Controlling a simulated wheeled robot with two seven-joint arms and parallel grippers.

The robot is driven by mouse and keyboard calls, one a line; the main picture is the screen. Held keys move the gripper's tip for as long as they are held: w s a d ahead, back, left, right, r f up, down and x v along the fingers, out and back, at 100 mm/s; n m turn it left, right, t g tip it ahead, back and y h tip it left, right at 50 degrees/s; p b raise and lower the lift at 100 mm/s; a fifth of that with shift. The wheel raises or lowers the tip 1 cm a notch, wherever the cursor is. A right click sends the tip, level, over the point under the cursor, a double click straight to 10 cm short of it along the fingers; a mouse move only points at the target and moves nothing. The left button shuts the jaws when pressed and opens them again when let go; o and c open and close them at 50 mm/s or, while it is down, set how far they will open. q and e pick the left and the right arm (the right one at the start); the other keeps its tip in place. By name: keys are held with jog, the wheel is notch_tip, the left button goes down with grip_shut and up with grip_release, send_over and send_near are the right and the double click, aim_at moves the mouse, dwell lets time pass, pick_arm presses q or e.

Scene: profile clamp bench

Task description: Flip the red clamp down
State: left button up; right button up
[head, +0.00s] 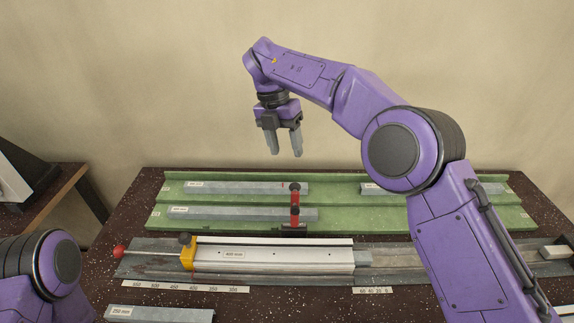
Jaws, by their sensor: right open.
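The red clamp (295,205) stands upright behind the silver profile on the bench, with dark joints at its top and middle and a dark base. My right gripper (286,153) is open and empty, pointing down. It appears in the picture above the clamp and slightly left of it, apart from it. The silver profile (275,256) with a "400 mm" style label lies in the metal fixture (140,263) in front of the clamp. Of my left arm only a purple link shows at the lower left; its gripper is out of view.
A green tray (370,222) behind the fixture holds several grey profiles (230,213). A yellow stop (188,253) and a red knob (119,252) are at the fixture's left. Another profile (160,314) lies at the front. A scale strip (185,287) runs along the fixture.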

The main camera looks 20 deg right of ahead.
send_over(296, 184)
jog(key=f, duration=0.5)
jog(key=shift+w+a, duration=0.3)
jog(key=shift+a, duration=0.1)
jog(key=f, duration=0.4)
jog(key=shift+w+d+f, duration=0.3)
jog(key=shift+w+f, duration=0.1)
jog(key=shift+s+r, duration=0.15)
jog(key=shift+s, duration=0.25)
jog(key=shift+c, duration=1)
pick_arm(q)
jog(key=shift+s+r, duration=0.15)
jog(key=shift+s, duration=0.35)
pick_arm(e)
grip_shut()
